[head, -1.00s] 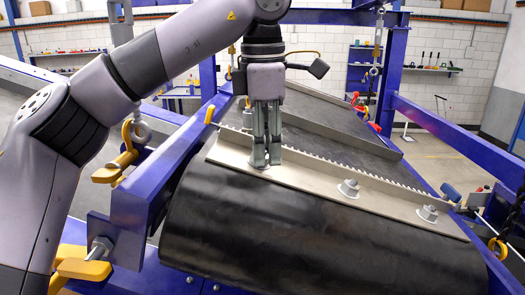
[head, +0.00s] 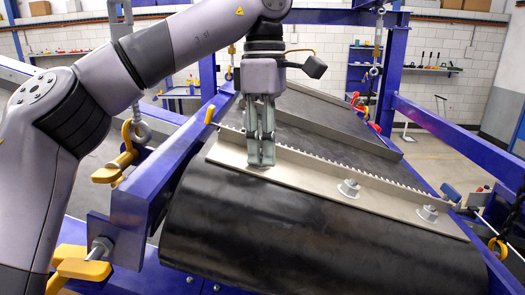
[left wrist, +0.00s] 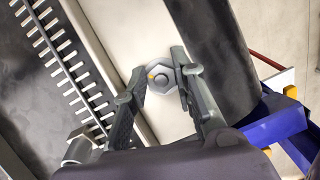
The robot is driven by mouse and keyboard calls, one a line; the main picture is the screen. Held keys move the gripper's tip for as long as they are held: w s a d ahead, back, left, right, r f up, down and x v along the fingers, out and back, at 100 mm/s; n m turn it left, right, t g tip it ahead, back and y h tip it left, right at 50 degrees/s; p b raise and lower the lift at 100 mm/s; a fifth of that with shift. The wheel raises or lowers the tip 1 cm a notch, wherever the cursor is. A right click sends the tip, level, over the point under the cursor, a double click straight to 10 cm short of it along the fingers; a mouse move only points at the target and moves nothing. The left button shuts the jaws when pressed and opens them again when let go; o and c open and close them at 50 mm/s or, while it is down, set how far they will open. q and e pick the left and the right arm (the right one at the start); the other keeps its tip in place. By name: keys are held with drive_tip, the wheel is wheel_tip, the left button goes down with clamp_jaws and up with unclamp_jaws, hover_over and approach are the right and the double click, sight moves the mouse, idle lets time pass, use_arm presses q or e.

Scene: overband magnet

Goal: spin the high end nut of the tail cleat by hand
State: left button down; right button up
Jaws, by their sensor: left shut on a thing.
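The tail cleat is a pale metal plate (head: 305,182) with a toothed strip along its edge, lying across the black belt. My left gripper (head: 261,162) points down at the cleat's left end in the head view. In the left wrist view, the high end nut (left wrist: 158,77) is a grey hexagon with a small yellow mark, seated on the plate. The left fingers (left wrist: 163,73) are shut on it from both sides. The fingers hide this nut in the head view. A middle nut (head: 348,188) and a far-end nut (head: 427,213) stand free on the plate. My right gripper is not in view.
A blue frame beam (head: 165,170) runs along the left of the belt, with a yellow shackle (head: 118,165) beside it. Another blue beam (head: 450,145) is on the right. The space above the cleat, right of the gripper, is clear.

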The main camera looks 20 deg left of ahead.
use_arm(q)
drive_tip(key=m+g, duration=0.1)
drive_tip(key=m, duration=0.3)
drive_tip(key=shift+g, duration=0.3)
drive_tip(key=shift+m, duration=0.3)
drive_tip(key=shift+m+g+y, duration=0.5)
drive_tip(key=shift+m+g, duration=0.2)
drive_tip(key=shift+m, duration=1.4)
drive_tip(key=c, duration=1.2)
unclamp_jaws()
drive_tip(key=shift+c, duration=0.2)
drive_tip(key=shift+n, duration=0.3)
